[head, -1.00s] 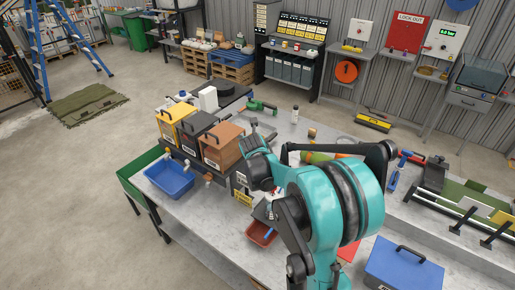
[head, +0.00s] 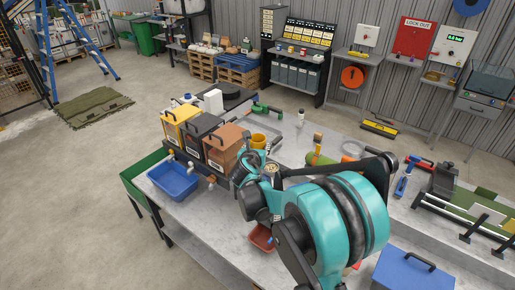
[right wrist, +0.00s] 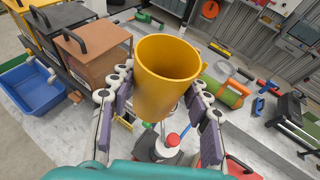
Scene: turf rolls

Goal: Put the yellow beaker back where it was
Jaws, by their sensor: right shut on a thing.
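The yellow beaker (right wrist: 160,92) stands between the two fingers of my right gripper (right wrist: 158,100), which is shut on it. In the right wrist view its open mouth faces the camera and its inside looks empty. In the head view the beaker (head: 258,140) shows just right of the brown box, its lower part hidden by my right gripper (head: 259,153) and arm. I cannot tell whether its base touches the table. My left gripper is not in view.
The brown box (head: 223,149) with a handle stands left of the beaker, beside black and yellow ones. A blue tub (head: 173,181) is in front of them. A red-capped bottle (right wrist: 173,139) shows below the beaker. A green tool (head: 265,109) lies behind. A blue case (head: 413,268) is front right.

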